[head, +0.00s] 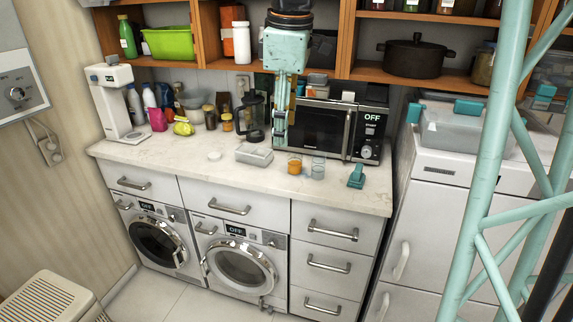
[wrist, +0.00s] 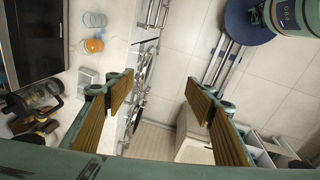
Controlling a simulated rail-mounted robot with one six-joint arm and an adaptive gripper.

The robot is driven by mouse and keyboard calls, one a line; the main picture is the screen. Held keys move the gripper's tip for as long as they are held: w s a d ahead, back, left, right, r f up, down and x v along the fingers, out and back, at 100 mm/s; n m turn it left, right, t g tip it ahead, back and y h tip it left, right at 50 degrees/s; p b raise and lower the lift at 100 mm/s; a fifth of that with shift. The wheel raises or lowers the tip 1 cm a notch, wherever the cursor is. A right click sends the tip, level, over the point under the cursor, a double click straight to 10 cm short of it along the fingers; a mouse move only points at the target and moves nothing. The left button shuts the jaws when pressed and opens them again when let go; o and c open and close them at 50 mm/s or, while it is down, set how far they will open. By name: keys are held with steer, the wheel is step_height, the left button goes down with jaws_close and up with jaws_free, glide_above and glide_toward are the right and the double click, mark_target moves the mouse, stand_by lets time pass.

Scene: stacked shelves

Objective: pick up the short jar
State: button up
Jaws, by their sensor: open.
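A short jar with orange contents (head: 294,163) stands on the white counter in front of the microwave. It also shows in the wrist view (wrist: 93,45), at upper left, outside the span of my fingers. A clear glass container (head: 318,165) stands right beside it. My gripper (head: 281,128) hangs in front of the microwave in the head view. In the wrist view my gripper (wrist: 162,97) is open, its two ribbed fingers wide apart with nothing between them. Floor and the counter's front show below the gap.
A clear box (head: 254,155) sits left of the jar and a teal object (head: 356,177) to its right. A coffee press (head: 251,118), a microwave (head: 320,128) and several small jars stand behind. The counter's front edge (head: 240,190) is mostly clear.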

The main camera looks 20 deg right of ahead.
steer(key=w+d+f+n+g+p, duration=0.1)
steer(key=w+d+f+n+p, duration=0.2)
steer(key=w, duration=0.5)
steer(key=w+d+f+n+p, duration=0.25)
steer(key=w+d, duration=0.25)
steer(key=w, duration=0.3)
steer(key=n+g+p, duration=0.1)
steer(key=n+p, duration=0.2)
steer(key=n, duration=0.2)
glide_above(295, 162)
steer(key=w, duration=0.2)
step_height(295, 162, down, 10)
steer(key=f, duration=0.1)
steer(key=shift+w+d+f+n+p, duration=0.1)
steer(key=shift+d+f+n+p, duration=0.15)
steer(key=shift+d, duration=0.4)
steer(key=shift+f, duration=4.3)
steer(key=shift+f, duration=0.15)
steer(key=shift+w+f, duration=0.2)
steer(key=shift+f, duration=2.25)
